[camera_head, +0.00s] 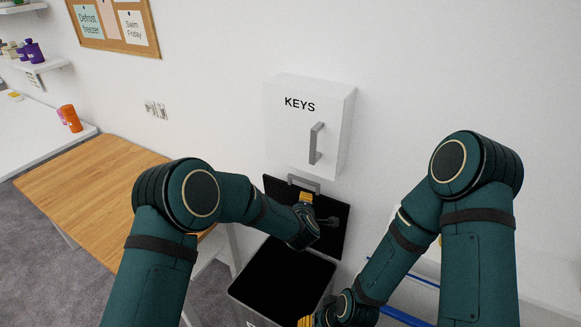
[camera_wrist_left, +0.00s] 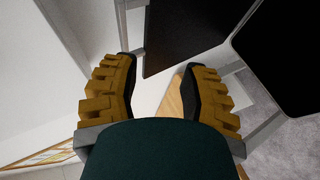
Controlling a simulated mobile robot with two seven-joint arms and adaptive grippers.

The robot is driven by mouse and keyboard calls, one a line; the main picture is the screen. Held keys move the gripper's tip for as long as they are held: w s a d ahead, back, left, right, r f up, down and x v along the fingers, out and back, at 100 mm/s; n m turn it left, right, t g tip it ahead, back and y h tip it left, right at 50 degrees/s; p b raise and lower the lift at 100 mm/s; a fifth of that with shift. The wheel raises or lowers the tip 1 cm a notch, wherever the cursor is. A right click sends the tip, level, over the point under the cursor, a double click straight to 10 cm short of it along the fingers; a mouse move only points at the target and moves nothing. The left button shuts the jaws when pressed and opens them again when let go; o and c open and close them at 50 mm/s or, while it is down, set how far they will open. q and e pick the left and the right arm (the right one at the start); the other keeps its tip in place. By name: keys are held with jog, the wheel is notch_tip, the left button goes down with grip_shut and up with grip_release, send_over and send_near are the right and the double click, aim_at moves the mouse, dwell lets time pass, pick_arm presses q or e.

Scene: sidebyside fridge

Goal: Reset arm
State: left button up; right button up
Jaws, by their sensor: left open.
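My left gripper (camera_head: 318,208) is in front of the raised black lid of a bin, below the white KEYS box. In the left wrist view its two yellow-and-black fingers stand apart with nothing between them, so the left gripper (camera_wrist_left: 158,80) is open and empty. My right gripper (camera_head: 318,318) is low at the bottom edge of the head view, beside the bin's right side. Only a bit of its yellow finger shows, and its fingertips are cut off or hidden.
The open bin (camera_head: 280,280) stands under my left gripper, with its lid (camera_head: 278,190) upright against the wall. The white KEYS box (camera_head: 290,125) with a grey handle hangs above. A wooden table (camera_head: 90,180) is at left. A white surface with blue rails lies behind my right arm.

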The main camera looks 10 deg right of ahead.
pick_arm(q)
jog(key=s+a+f+m+g+b, duration=0.2)
jog(key=s+a+f+m+g, duration=0.15)
jog(key=s+a+f, duration=0.4)
jog(key=s+a+f+m+g+b, duration=0.1)
jog(key=s+a+f, duration=0.3)
jog(key=s, duration=0.4)
jog(key=s+a+f+m+g+h+b, duration=0.1)
jog(key=s+a+f+m+g+b, duration=0.1)
jog(key=s, duration=0.5)
jog(key=s+a+f+m+g+b, duration=0.1)
jog(key=s+a+f+m+g, duration=0.2)
jog(key=s+a+f+m, duration=0.2)
jog(key=s+a, duration=0.3)
jog(key=shift+s+f+g+h+b, duration=0.35)
jog(key=shift+f+h, duration=0.05)
